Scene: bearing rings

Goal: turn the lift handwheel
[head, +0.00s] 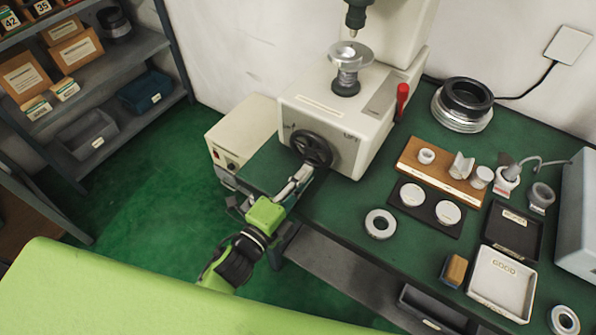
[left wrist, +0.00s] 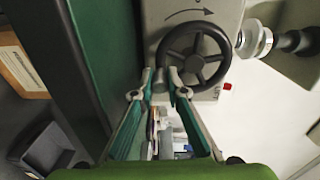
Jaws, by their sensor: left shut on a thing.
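The black lift handwheel (head: 312,149) sits on the front face of the pale tester machine (head: 340,115), next to its "LIFT" label. In the left wrist view the handwheel (left wrist: 193,55) shows as a spoked wheel with a curved arrow printed beside it. My left gripper (head: 305,171) reaches up to the lower edge of the wheel. In the left wrist view my left gripper (left wrist: 167,84) has its fingertips close together at the rim, shut on a dark part of the wheel, probably its handle. The fingertips partly hide that part. My right gripper is not in view.
A metal stage (head: 350,55) stands on top of the machine, with a red lever (head: 402,100) at its side. To the right on the green bench are a ring (head: 380,224), a wooden block (head: 440,170) and a white tray (head: 501,283). Shelves (head: 130,60) stand at left.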

